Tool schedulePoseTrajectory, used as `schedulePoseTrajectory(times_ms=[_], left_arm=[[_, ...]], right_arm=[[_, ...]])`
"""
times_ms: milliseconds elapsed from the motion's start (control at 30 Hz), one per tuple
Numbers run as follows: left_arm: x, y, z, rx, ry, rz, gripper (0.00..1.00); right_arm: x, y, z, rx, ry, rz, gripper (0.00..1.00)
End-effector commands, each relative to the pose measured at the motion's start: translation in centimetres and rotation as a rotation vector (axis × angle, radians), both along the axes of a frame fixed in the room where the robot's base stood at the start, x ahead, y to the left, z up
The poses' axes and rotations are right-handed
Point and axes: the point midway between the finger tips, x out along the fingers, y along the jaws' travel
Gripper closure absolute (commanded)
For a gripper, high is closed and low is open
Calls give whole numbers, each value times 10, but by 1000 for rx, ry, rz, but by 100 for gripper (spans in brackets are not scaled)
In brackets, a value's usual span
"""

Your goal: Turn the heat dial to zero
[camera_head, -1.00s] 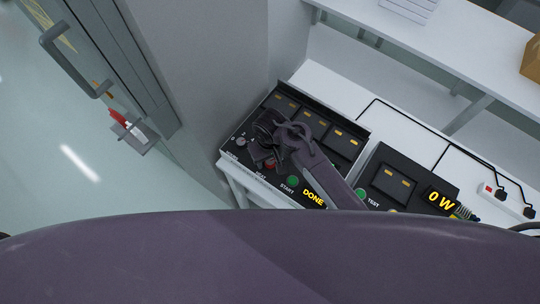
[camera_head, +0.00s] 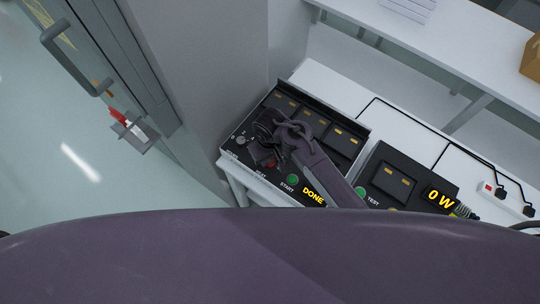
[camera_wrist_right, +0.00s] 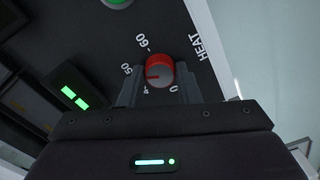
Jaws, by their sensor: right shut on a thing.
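The heat dial (camera_wrist_right: 157,73) is a small red knob on the black control panel, with HEAT printed beside it. In the right wrist view a dark mark on it points left, toward the side of the scale with 50 and a partly hidden number starting with 4; the 0 lies at its lower right. My right gripper (camera_wrist_right: 158,91) is shut on the dial, one finger on each side. In the head view the red dial (camera_head: 271,165) shows just below my right gripper (camera_head: 267,150), which partly covers the panel. My left gripper is out of view.
The panel (camera_head: 236,152) also carries a green START button (camera_head: 292,179) and a DONE display (camera_head: 313,192). A second box with a 0 W display (camera_head: 440,200) stands to its right on the white bench. A grey wall (camera_head: 215,90) rises at the left.

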Motion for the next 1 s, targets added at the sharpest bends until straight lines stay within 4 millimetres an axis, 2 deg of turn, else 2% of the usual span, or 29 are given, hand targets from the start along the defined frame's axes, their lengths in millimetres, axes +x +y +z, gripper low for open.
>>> schedulePoseTrajectory(times_ms=[1000], left_arm=[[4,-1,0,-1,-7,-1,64]], right_arm=[[1,-1,0,-1,0,914,93]])
